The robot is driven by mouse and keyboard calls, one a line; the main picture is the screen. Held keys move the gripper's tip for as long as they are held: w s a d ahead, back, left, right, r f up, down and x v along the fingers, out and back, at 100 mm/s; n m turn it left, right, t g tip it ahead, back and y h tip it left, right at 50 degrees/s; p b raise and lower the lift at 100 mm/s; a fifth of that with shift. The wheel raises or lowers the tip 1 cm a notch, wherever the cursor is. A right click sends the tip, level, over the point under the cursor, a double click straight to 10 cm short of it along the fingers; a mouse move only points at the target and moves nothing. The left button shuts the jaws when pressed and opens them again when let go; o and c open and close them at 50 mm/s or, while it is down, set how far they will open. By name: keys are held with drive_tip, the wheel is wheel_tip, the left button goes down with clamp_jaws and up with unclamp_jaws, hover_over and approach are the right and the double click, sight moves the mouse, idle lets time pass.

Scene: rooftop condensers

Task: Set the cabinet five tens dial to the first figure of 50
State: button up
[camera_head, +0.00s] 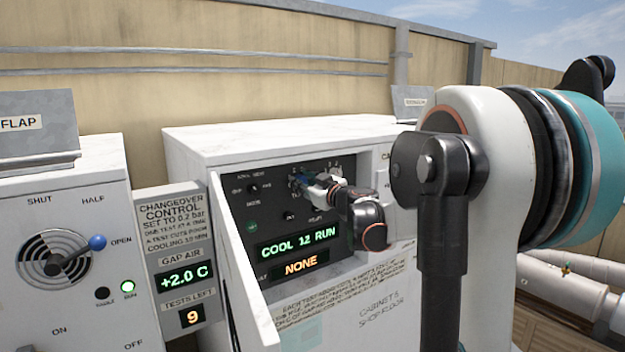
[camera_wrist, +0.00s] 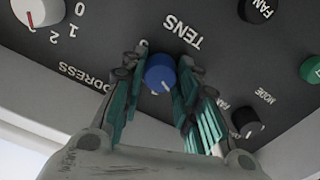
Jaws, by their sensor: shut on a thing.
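The tens dial is a round blue knob (camera_wrist: 160,73) on the dark panel inside the open cabinet five (camera_head: 290,148). In the wrist view the word TENS is printed upside down beside it. A small pale mark shows on the knob's near edge; the figures around the knob are mostly hidden by the fingers, so its setting cannot be read. My gripper (camera_wrist: 160,82) is shut on the blue knob, with a teal-padded finger on each side. In the head view my gripper (camera_head: 312,186) reaches into the cabinet and covers most of the knob.
The cabinet's open door (camera_head: 237,270) stands on the left. The panel display (camera_head: 299,243) reads COOL 12 RUN. A blue-knobbed flap lever (camera_head: 97,242) is farther left.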

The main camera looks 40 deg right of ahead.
drive_tip(key=shift+m, duration=0.3)
drive_tip(key=m+b, duration=0.5)
drive_tip(key=m, duration=2.6)
drive_tip(key=shift+m, duration=0.3)
drive_tip(key=shift+m+b, duration=0.3)
drive_tip(key=shift+m, duration=1.7)
